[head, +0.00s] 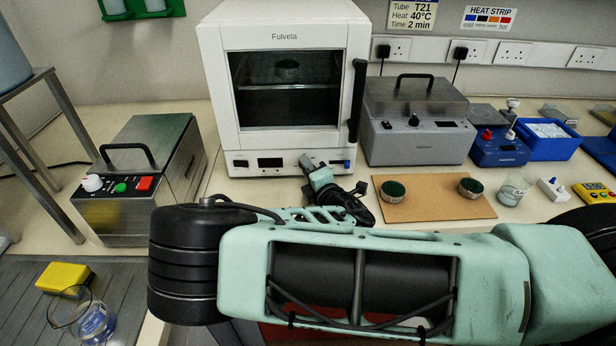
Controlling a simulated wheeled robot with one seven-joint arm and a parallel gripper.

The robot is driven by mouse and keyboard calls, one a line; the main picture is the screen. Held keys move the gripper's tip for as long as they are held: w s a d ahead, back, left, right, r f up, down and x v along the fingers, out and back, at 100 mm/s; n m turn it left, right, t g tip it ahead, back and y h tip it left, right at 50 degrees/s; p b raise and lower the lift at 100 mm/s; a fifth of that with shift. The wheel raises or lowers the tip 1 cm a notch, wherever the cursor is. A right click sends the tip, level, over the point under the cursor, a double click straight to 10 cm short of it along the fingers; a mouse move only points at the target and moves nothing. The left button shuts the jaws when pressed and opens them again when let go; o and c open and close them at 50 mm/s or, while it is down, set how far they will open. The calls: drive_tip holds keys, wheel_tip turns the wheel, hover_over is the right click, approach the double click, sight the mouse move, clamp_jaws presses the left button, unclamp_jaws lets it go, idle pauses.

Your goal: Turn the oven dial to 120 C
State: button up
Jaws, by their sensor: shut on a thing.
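The white oven (216,90), marked Fulvela, stands at the back of the bench with its door shut. Its lower front panel has a dark display (271,162), on which I can read no number, and a blue button (346,164) at the right. My gripper (306,161) is at this panel, between the display and the blue button, shut on the oven dial. The dial is hidden behind my gripper, so its pointer and setting cannot be seen.
A steel box with knobs (135,190) stands left of the oven. A grey lidded heater (415,137) stands close on the right. A brown board (430,208) with two dark-topped pots lies in front of it. My arm covers the front of the bench.

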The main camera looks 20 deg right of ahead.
drive_tip(key=shift+f+m+t+b, duration=0.2)
drive_tip(key=shift+m+t+b, duration=0.1)
drive_tip(key=shift+m+b, duration=0.45)
drive_tip(key=shift+m, duration=0.25)
drive_tip(key=o, duration=1)
drive_tip(key=shift+r, duration=0.1)
drive_tip(key=shift+s, duration=0.1)
drive_tip(key=s, duration=0.2)
drive_tip(key=s+b, duration=0.1)
drive_tip(key=s, duration=0.2)
drive_tip(key=s+b, duration=0.1)
drive_tip(key=s, duration=0.1)
drive_tip(key=shift+s+d+f, duration=0.2)
drive_tip(key=shift+s+d, duration=0.05)
drive_tip(key=shift+d, duration=0.05)
drive_tip(key=s+p, duration=0.5)
drive_tip(key=s, duration=0.4)
drive_tip(key=shift+s+d+r, duration=0.25)
drive_tip(key=shift+s+d, duration=0.1)
drive_tip(key=shift+d, duration=0.05)
